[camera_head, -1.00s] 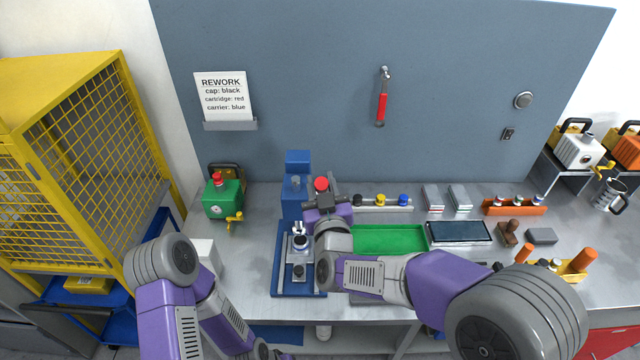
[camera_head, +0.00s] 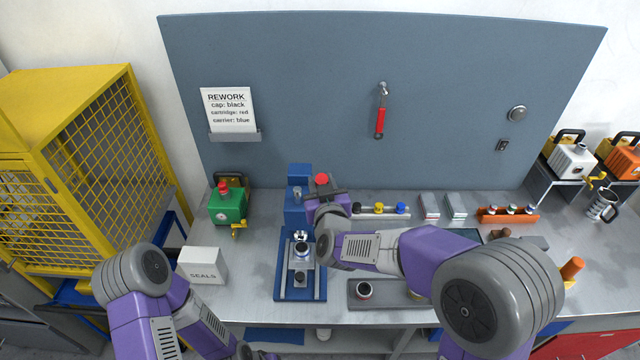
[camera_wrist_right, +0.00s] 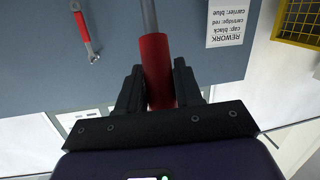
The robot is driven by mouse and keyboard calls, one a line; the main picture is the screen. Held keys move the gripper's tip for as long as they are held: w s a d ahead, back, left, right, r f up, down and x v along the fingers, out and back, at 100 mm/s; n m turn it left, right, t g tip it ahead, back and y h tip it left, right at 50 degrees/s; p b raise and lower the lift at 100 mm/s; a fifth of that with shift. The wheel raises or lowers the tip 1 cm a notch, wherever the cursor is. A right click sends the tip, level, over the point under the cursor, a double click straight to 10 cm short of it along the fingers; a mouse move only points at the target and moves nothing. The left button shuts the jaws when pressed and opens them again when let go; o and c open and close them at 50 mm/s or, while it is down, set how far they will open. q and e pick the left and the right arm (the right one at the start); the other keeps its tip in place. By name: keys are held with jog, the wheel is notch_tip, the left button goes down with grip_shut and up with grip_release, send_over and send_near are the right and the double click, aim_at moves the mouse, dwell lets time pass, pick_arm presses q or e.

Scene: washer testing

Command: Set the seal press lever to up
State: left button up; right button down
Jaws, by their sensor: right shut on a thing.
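The blue seal press (camera_head: 299,174) stands at the back of the bench, left of centre, behind a blue base (camera_head: 284,285). Its lever has a red grip (camera_head: 321,179), and in the right wrist view the red grip (camera_wrist_right: 156,70) continues into a grey rod (camera_wrist_right: 149,17). My right gripper (camera_head: 325,193) is shut around the red grip, with one dark finger on each side of it. The lever's joint with the press is hard to make out. My left arm is low at the left, and its fingers are out of view.
A white seals box (camera_head: 203,266) and a green unit (camera_head: 228,205) stand left of the press. A grey tray (camera_head: 395,303) is partly under my right arm. A yellow cage (camera_head: 95,180) stands at far left.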

jog(key=shift+w+r, duration=0.1)
jog(key=shift+r, duration=0.15)
jog(key=c, duration=1)
grip_release()
jog(key=shift+o, duration=0.9)
jog(key=shift+w+f, duration=0.15)
jog(key=s+r, duration=0.1)
jog(key=s, duration=0.6)
jog(key=shift+s+d, duration=0.3)
jog(key=shift+d, duration=0.05)
